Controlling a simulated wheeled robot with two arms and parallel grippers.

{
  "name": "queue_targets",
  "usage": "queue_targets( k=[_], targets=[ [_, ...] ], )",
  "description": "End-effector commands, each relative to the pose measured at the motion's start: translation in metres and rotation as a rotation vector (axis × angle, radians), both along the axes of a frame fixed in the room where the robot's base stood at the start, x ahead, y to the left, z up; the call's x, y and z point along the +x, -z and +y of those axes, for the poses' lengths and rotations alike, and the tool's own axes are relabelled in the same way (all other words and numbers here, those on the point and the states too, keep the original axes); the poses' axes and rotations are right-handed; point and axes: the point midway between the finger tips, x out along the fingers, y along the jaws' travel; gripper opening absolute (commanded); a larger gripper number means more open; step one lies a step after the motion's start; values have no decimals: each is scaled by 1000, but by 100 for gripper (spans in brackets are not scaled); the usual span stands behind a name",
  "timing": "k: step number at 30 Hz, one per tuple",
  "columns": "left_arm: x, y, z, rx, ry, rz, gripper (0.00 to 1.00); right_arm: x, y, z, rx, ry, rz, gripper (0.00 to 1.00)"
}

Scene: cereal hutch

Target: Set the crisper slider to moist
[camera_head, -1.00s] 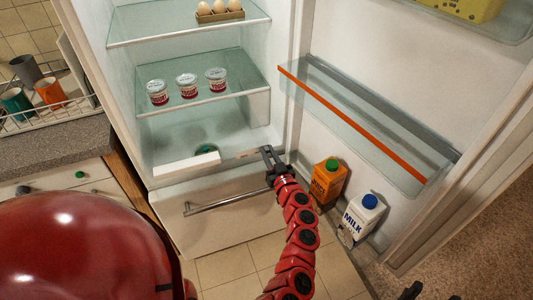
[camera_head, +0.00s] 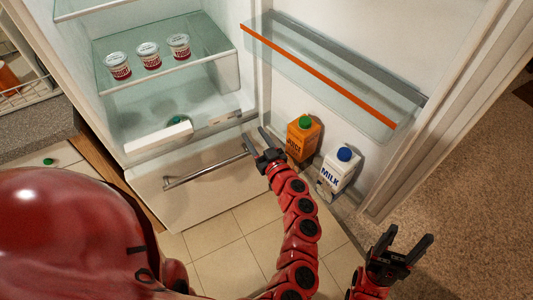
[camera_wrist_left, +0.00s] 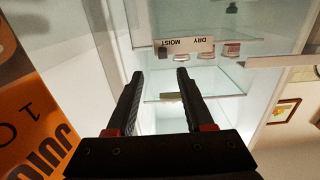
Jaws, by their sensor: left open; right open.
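The crisper slider strip (camera_head: 226,117) is on the front edge above the crisper drawer (camera_head: 195,190). In the left wrist view the white label (camera_wrist_left: 186,47) appears upside down, reading DRY and MOIST. My left gripper (camera_head: 255,135) is open and empty, in front of the fridge, to the right of and below the strip in the head view. Its two fingers (camera_wrist_left: 157,80) point toward the fridge inside, with the label beyond them. My right gripper (camera_head: 410,238) is open and empty at the lower right, away from the fridge.
The drawer's bar handle (camera_head: 205,170) is left of my left gripper. An orange juice carton (camera_head: 303,140) and a milk carton (camera_head: 338,172) stand to its right, by the open door with its orange-edged shelf (camera_head: 320,78). Three cups (camera_head: 148,56) sit on a glass shelf.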

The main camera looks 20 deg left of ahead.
Motion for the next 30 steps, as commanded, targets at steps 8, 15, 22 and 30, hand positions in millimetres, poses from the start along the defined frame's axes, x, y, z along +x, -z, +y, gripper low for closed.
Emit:
queue_targets(
  k=[8,15,22,30],
  targets=[
    [-40,0,-47,1,1,1,52,0,2,0,0,0,0,62],
    [-52,0,-60,0,-2,0,52,0,2,0,0,0,0,62],
    [-53,0,-61,1,-2,-1,52,0,2,0,0,0,0,62],
    [-53,0,-60,1,-3,-1,52,0,2,0,0,0,0,62]
  ],
)
